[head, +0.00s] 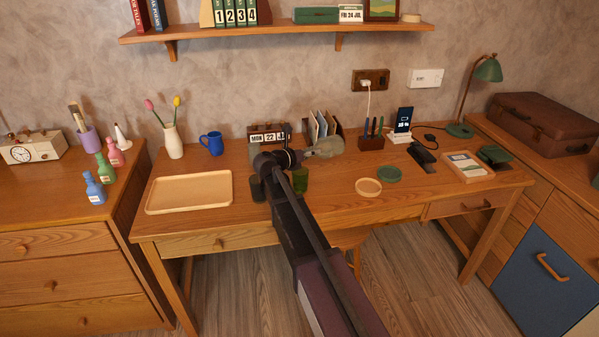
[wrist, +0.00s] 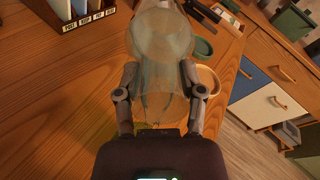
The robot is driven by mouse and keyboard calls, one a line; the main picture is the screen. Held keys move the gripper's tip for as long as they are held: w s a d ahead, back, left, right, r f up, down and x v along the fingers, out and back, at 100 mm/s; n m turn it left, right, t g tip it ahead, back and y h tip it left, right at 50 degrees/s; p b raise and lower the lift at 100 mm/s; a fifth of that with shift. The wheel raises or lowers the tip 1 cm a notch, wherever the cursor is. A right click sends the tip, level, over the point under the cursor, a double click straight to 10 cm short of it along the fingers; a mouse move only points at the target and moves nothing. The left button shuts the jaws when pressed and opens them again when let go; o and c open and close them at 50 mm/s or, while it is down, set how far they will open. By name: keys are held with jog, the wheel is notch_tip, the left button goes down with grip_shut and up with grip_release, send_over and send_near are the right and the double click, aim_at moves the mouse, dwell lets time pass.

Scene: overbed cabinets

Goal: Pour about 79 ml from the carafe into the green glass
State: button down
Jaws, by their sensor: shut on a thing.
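My gripper (head: 292,158) is shut on the carafe (head: 325,147), a pale see-through vessel. It is held above the desk and looks tipped over, lying toward the right in the head view. In the wrist view the carafe (wrist: 162,45) fills the space between the two fingers (wrist: 160,95). The green glass (head: 300,180) stands on the desk just below and in front of my gripper, partly beside my arm. A second dark glass (head: 257,188) stands left of my arm. I cannot make out any liquid or stream.
A wooden tray (head: 190,192) lies at the desk's left, with a blue mug (head: 212,143) and a vase (head: 172,141) behind it. A calendar (head: 268,137) and letter rack (head: 322,125) stand behind my gripper. Coasters (head: 368,187) lie to the right.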

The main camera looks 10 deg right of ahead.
jog(key=shift+r+t+h+b, duration=0.2)
jog(key=shift+t+h+b, duration=0.1)
jog(key=shift+h+b, duration=0.3)
dwell(1.9)
jog(key=shift+w+d+r+y+p, duration=0.15)
jog(key=shift+y+p, duration=0.15)
jog(key=shift+p, duration=0.3)
jog(key=y+p, duration=0.1)
jog(key=d+g+p, duration=0.1)
jog(key=p, duration=0.1)
jog(key=shift+w+f+g+y, duration=0.25)
jog(key=shift+g+y, duration=0.05)
jog(key=shift+y, duration=0.1)
jog(key=shift+a+f+y+b, duration=0.1)
jog(key=shift+f+y+b, duration=0.25)
jog(key=shift+f, duration=0.45)
